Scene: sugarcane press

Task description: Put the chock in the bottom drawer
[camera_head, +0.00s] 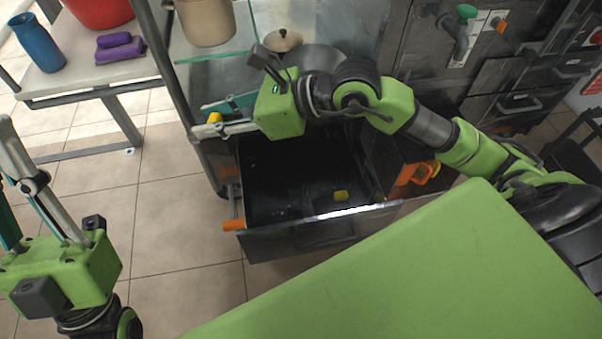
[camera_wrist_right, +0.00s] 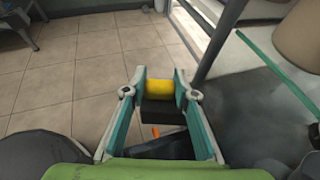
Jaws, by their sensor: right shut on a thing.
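My right gripper (camera_head: 214,122) is shut on the chock, a yellow and black piece. In the head view the chock's yellow end (camera_head: 214,118) shows at the fingertips, above the left rear edge of the open drawer. In the right wrist view the chock (camera_wrist_right: 158,89) sits between both teal-padded fingers (camera_wrist_right: 160,95). The bottom drawer (camera_head: 290,237) is pulled out, with a dark, deep inside.
A glass shelf with a beige pot (camera_head: 206,22) is above and behind the drawer. A metal post stands at the drawer's left. A table (camera_head: 65,80) at the upper left holds a blue vase (camera_head: 37,43) and purple blocks (camera_head: 120,48). Tiled floor is clear left of the drawer.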

